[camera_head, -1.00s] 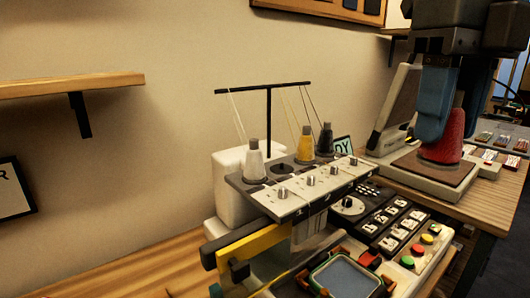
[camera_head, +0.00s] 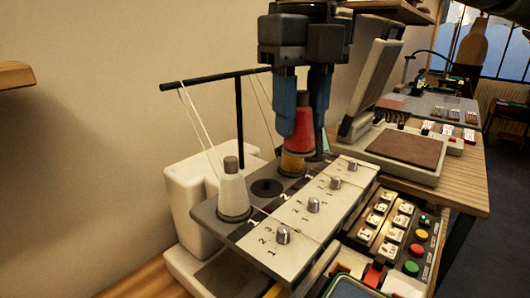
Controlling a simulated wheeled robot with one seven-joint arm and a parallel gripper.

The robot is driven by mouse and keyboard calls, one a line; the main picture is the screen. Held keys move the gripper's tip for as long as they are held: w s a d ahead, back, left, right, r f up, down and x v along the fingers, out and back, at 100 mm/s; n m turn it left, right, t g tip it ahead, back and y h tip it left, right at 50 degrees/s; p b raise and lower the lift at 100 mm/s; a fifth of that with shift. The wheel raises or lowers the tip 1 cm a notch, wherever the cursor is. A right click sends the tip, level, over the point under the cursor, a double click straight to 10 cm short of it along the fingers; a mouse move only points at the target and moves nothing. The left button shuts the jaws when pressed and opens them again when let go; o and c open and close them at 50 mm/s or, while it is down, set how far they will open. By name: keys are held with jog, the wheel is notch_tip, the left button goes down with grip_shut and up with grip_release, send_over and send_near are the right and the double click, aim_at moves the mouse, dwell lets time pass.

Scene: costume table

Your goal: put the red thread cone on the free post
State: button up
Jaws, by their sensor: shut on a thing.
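My gripper (camera_head: 301,142), with two blue fingers, is shut on the red thread cone (camera_head: 301,130) and holds it upright above the thread rack of the embroidery machine. In the picture the red cone covers the upper part of the yellow cone (camera_head: 292,165); I cannot tell whether they touch. The free post (camera_head: 267,187) shows as a dark round seat between the white cone (camera_head: 232,190) and the yellow cone, left of and lower than the red cone. The black cone seen earlier is mostly hidden behind my gripper.
A black thread stand (camera_head: 240,120) with taut threads rises behind the rack, close to the left of my gripper. The knobbed front panel (camera_head: 280,217) lies before the posts.

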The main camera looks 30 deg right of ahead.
jog(key=w+a+f, duration=0.2)
jog(key=w, duration=0.1)
jog(key=shift+w+a+f, duration=0.2)
jog(key=shift+a+f, duration=0.1)
jog(key=shift+f, duration=2.05)
jog(key=shift+f, duration=0.1)
jog(key=o, duration=1)
jog(key=shift+f, duration=0.1)
jog(key=shift+o, duration=0.2)
notch_tip(320, 180, up, 12)
jog(key=shift+r+p, duration=0.25)
jog(key=shift+p, duration=0.05)
